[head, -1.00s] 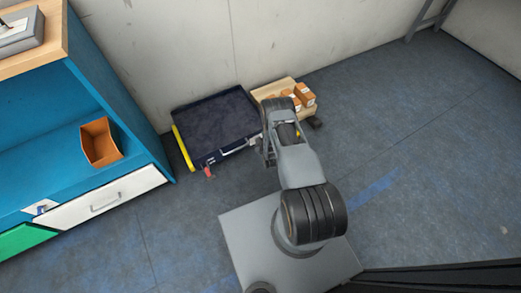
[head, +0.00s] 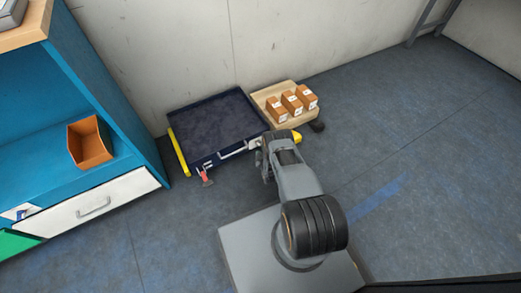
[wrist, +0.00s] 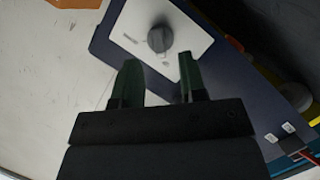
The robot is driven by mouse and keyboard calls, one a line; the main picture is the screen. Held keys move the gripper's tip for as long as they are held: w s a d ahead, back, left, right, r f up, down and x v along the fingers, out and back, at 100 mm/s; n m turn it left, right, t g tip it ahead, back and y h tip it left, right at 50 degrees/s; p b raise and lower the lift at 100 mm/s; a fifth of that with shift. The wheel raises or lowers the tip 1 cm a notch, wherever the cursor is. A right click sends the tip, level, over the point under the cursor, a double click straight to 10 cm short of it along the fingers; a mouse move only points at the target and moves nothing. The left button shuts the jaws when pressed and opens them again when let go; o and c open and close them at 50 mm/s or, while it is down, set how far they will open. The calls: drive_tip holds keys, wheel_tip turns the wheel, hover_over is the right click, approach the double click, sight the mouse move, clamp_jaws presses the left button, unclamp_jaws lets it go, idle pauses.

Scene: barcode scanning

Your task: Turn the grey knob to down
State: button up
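The grey knob (wrist: 159,38) is round and sits on a white panel (wrist: 190,28) with small dark marks, seen in the wrist view on the dark blue case. I cannot make out which way the knob points. My gripper (wrist: 158,78) is open and empty, its two dark green fingers apart, with the knob just beyond the gap between them. No contact shows. In the head view my gripper (head: 263,165) is low at the near right corner of the dark blue case (head: 218,118); the knob cannot be made out there.
Yellow strips (head: 179,152) edge the case's sides, and a red part (head: 206,177) is at its front. A wooden tray (head: 262,95) with orange boxes stands to its right, against the wall. A blue shelf unit (head: 150,140) is at left. The floor at right is clear.

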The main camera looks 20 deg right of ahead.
sight(260, 144)
drive_tip(key=shift+b+x, duration=0.65)
drive_tip(key=shift+x, duration=1.15)
drive_tip(key=shift+c, duration=0.4)
clamp_jaws()
